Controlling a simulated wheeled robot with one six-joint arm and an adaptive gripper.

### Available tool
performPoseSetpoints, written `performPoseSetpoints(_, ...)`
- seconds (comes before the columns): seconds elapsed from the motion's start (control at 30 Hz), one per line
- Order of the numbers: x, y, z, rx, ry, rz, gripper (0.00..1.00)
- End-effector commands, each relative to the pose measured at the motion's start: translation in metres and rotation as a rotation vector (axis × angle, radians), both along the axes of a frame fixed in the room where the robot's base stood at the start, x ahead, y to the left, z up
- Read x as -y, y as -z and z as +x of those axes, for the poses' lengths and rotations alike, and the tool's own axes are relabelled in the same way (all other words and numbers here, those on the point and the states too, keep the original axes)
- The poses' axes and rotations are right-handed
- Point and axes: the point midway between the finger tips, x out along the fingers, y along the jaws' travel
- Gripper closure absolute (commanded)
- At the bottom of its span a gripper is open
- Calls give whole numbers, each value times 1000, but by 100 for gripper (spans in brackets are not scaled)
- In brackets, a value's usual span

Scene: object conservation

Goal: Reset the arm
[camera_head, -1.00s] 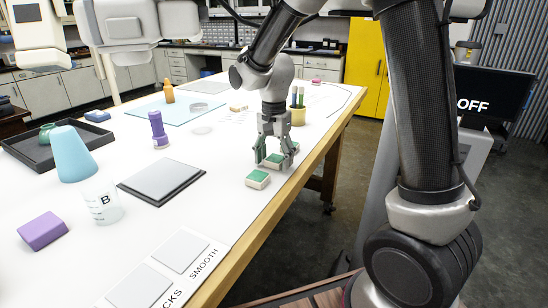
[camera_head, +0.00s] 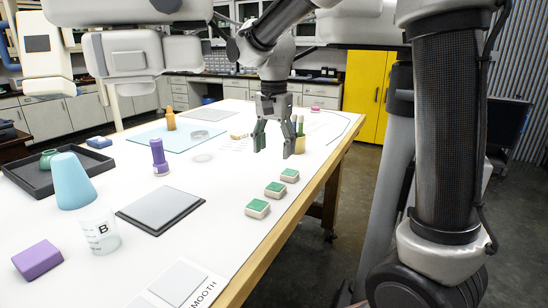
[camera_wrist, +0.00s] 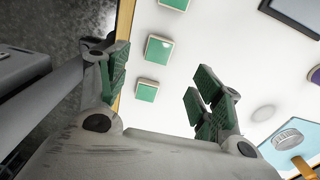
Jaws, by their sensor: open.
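My gripper (camera_head: 274,138) hangs above the table (camera_head: 222,226) in the head view, pointing down. Its fingers are apart with nothing between them. In the wrist view my gripper (camera_wrist: 158,88) also shows open and empty, with green pads on its fingers. Three small white blocks with green tops stand in a row on the table below it: a near one (camera_head: 257,208), a middle one (camera_head: 275,189) and a far one (camera_head: 289,175). The wrist view shows these blocks too, beyond the fingers, with none touched.
A grey square pad (camera_head: 160,207), a beaker marked B (camera_head: 99,236), a blue cone (camera_head: 72,182), a purple block (camera_head: 37,260) and a purple upright piece (camera_head: 159,157) stand to the left. A yellow pen cup (camera_head: 299,144) is just behind my gripper.

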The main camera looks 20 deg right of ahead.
Motion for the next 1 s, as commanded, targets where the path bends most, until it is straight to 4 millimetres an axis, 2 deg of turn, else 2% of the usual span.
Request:
performPoseSetpoints(0.37,0,-1,0,1,-39,1,34)
performPoseSetpoints(0.47,-1,0,2,8,-147,2,34)
performPoseSetpoints(0.57,3,13,-7,-10,-312,-1,34)
performPoseSetpoints(0.67,13,20,-30,-17,-498,-1,34)
performPoseSetpoints(0.8,43,15,-71,20,-711,1,34)
performPoseSetpoints(1.0,90,5,-137,114,-891,-24,34)
